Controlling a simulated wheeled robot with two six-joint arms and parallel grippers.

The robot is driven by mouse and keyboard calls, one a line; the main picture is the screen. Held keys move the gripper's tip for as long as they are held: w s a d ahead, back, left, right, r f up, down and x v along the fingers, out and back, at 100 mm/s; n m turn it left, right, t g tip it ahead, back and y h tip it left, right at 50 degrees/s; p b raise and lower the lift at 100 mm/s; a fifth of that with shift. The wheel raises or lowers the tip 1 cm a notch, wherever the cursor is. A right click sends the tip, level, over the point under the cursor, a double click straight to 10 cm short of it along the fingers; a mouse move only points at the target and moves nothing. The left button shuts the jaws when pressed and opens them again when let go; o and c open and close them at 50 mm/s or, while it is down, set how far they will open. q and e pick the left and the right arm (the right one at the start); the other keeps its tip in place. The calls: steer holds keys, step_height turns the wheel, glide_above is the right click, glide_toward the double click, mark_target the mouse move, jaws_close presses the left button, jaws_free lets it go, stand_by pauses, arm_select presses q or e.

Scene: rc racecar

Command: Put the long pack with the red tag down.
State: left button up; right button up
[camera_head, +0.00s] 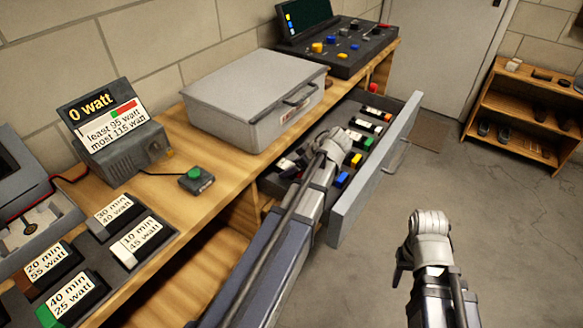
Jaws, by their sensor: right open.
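Several packs with white labels and coloured tags lie in the open drawer (375,178). Others there show orange, green, yellow and blue tags. My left gripper (335,143) is over the middle of the drawer, and its arm covers part of the contents. Its fingertips are hidden, so I cannot tell whether it holds a pack. My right gripper (430,223) is open, right of the drawer and above the floor, with no pack visible in it.
On the bench stand a grey lidded case (240,92), a control panel (340,50), a "0 watt" meter (115,130) and a green button (196,178). Labelled packs fill a dark tray (150,245) at the front left.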

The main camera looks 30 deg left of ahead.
arm_select(q)
steer(key=shift+o, duration=0.7)
steer(key=shift+r, duration=0.25)
steer(key=p+v, duration=0.9)
steer(key=v, duration=0.3)
steer(key=shift+f, duration=0.15)
stand_by(0.4)
